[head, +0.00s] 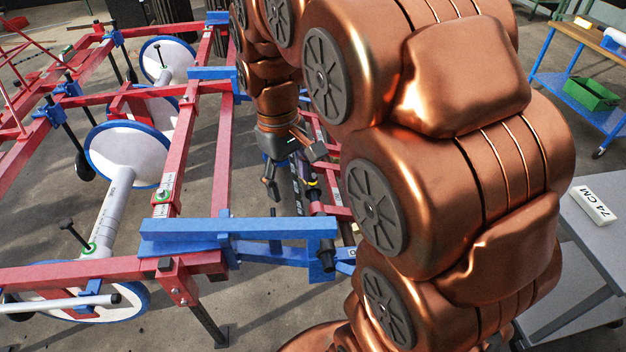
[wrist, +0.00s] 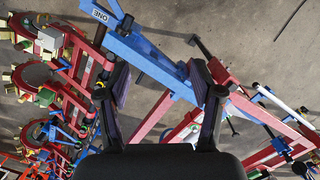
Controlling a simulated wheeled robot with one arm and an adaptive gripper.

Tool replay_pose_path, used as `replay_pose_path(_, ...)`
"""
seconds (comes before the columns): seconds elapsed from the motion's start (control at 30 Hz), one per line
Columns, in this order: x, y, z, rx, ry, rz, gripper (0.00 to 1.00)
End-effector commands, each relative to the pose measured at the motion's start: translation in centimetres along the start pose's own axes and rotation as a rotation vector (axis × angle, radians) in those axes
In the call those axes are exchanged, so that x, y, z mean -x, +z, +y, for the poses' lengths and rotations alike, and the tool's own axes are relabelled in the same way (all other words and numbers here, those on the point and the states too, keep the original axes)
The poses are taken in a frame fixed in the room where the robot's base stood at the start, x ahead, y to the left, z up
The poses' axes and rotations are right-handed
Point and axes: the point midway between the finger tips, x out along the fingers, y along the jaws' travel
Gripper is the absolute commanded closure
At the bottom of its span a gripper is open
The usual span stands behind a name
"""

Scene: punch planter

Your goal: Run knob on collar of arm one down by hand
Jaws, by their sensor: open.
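My gripper (head: 292,172) hangs open, fingers down, beside the red and blue frame in the head view. In the wrist view its two fingers (wrist: 160,80) stand apart with nothing gripped between them. A blue beam marked ONE (wrist: 135,42), arm one, runs diagonally behind the fingers. In the head view a dark part with a yellow ring (head: 312,183) is close to my gripper.
Blue beams (head: 240,228) and red rails (head: 175,160) of the planter lie left of and below my gripper. White discs with blue rims (head: 125,155) stand farther left. A grey table (head: 590,235) with a 74 CM block (head: 593,205) is at right.

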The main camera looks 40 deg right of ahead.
Motion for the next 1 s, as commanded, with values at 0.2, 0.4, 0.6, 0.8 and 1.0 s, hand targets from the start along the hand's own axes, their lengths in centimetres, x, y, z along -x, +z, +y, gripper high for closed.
replay_pose_path(0.2, -1.6, -6.1, 3.9, 0.055, 0.013, 0.009, 0.34)
replay_pose_path(0.4, -3.3, -11.2, 7.6, 0.117, 0.024, 0.015, 0.34)
replay_pose_path(0.6, -5.6, -15.8, 11.3, 0.185, 0.034, 0.022, 0.34)
replay_pose_path(0.8, -8.7, -20.0, 15.2, 0.257, 0.038, 0.03, 0.34)
replay_pose_path(1.0, -12.3, -23.6, 18.9, 0.333, 0.039, 0.038, 0.34)
